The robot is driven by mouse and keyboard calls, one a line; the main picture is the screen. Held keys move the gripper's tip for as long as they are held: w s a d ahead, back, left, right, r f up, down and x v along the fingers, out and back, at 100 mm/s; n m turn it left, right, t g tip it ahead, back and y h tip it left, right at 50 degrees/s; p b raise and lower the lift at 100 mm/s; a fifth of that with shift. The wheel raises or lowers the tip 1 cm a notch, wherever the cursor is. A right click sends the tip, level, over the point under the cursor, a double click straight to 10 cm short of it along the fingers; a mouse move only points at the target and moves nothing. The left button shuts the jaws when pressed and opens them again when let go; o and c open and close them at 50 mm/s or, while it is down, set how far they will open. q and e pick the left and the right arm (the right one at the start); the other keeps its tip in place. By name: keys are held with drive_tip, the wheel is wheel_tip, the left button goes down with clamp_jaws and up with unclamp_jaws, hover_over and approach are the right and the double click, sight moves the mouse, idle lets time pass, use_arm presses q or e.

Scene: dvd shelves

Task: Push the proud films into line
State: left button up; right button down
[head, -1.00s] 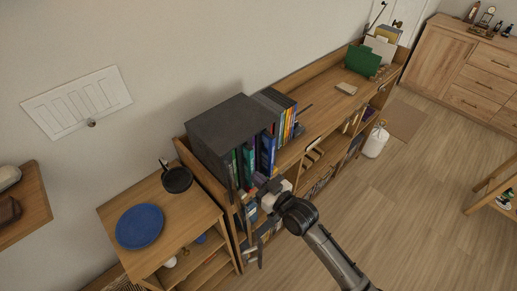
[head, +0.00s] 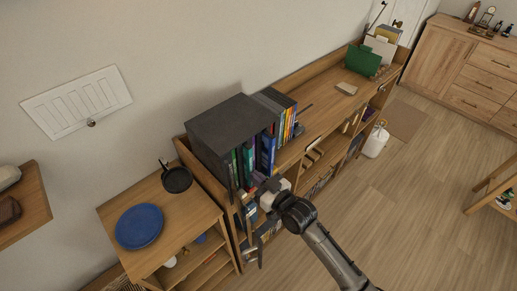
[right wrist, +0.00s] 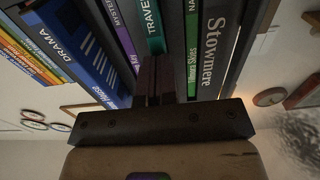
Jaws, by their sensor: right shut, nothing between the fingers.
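A dark open-fronted box (head: 228,130) on the long shelf unit holds a row of films with their spines outward. A blue film (head: 267,152) reaches farther out than its neighbours at the right end; in the right wrist view the blue "DRAMA" film (right wrist: 75,52) is at left. The travel film (right wrist: 152,28), the green-labelled nature film (right wrist: 192,50) and the black "Stowmere" film (right wrist: 215,50) stand beside it. My right gripper (head: 259,181) is shut and empty, low at the front of the row. Its fingers (right wrist: 155,80) overlap the travel film's spine; contact cannot be told. My left gripper is out of view.
Several coloured films (head: 287,118) stand right of the box. A blue plate (head: 139,227) and a black pan (head: 176,179) are on the lower cabinet at left. The shelf top farther right is mostly clear, with a green folder (head: 362,61) beyond.

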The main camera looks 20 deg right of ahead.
drive_tip(key=shift+x, duration=1.15)
drive_tip(key=shift+s+d, duration=0.15)
drive_tip(key=shift+s, duration=0.1)
drive_tip(key=p+v, duration=0.5)
drive_tip(key=v, duration=0.5)
drive_tip(key=shift+s, duration=0.3)
drive_tip(key=shift+d, duration=0.15)
idle(0.5)
